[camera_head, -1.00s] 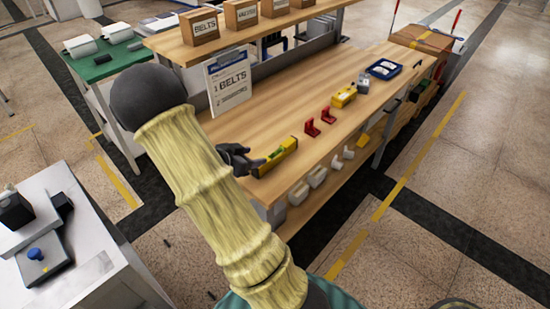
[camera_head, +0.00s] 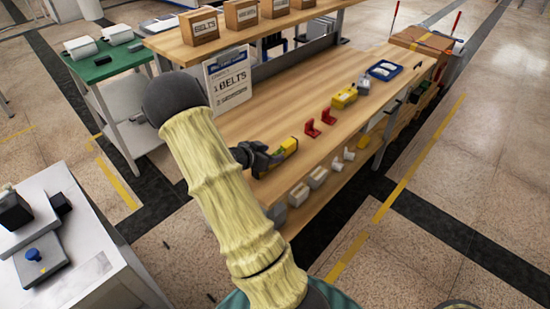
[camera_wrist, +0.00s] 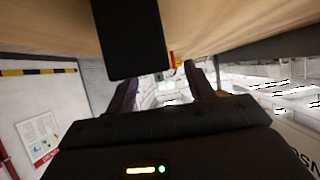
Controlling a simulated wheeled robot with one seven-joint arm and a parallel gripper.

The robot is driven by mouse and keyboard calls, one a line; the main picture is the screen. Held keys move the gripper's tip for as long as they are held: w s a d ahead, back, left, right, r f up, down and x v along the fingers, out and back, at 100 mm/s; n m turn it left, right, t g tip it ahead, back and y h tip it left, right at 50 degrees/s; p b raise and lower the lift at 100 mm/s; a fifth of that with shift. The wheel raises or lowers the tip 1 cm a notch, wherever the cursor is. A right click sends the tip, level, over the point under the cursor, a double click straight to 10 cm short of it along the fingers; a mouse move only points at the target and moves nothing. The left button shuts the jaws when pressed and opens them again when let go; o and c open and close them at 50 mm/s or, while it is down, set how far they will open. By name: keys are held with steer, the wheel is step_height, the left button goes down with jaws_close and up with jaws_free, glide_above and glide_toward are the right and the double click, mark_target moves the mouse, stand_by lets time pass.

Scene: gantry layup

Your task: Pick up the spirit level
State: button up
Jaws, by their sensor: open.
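In the wrist view my two open fingers (camera_wrist: 163,92) point toward small red and yellow shapes; I cannot tell whether the level is between the fingers. A large black block close to that camera hides part of the view.
Along the wooden bench (camera_head: 322,97) stand red brackets (camera_head: 312,128), a yellow tool (camera_head: 344,97) and a blue tray (camera_head: 385,70). Bins (camera_head: 317,177) sit below the bench's front edge.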

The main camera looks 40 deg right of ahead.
mark_target(275, 153)
steer(key=x, duration=0.3)
steer(key=shift+d+f, duration=0.1)
steer(key=shift+d, duration=0.05)
stand_by(0.3)
jaws_close()
step_height(275, 153, up, 10)
steer(key=shift+r+p, duration=0.1)
steer(key=shift+p, duration=0.75)
